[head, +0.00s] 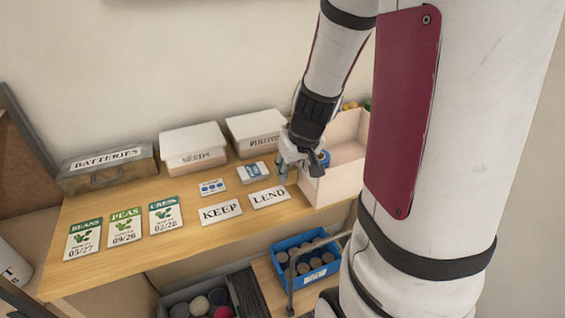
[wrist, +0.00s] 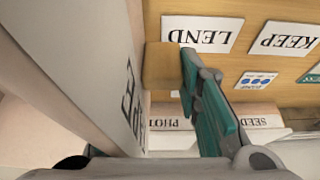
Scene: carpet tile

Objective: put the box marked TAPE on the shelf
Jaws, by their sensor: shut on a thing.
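A pale open-topped box (head: 345,187) stands at the right end of the wooden tabletop, partly behind my arm. In the wrist view its pale wall (wrist: 75,75) fills the left, with dark letters seen edge-on, an E among them; I cannot read the whole word. A light-wood block (wrist: 160,66) juts from this wall. My gripper (head: 297,165) is at the box's left side and shut on it. One teal finger (wrist: 205,100) lies against the block; the other finger is hidden. I cannot tell whether the box touches the tabletop.
On the wooden tabletop (head: 110,262) lie KEEP (head: 221,211) and LEND (head: 269,197) cards and several seed packets. Lidded boxes (head: 193,147) and a BATTERIES case (head: 107,167) line the wall. A blue crate (head: 308,275) and a dark bin (head: 178,297) sit below in front.

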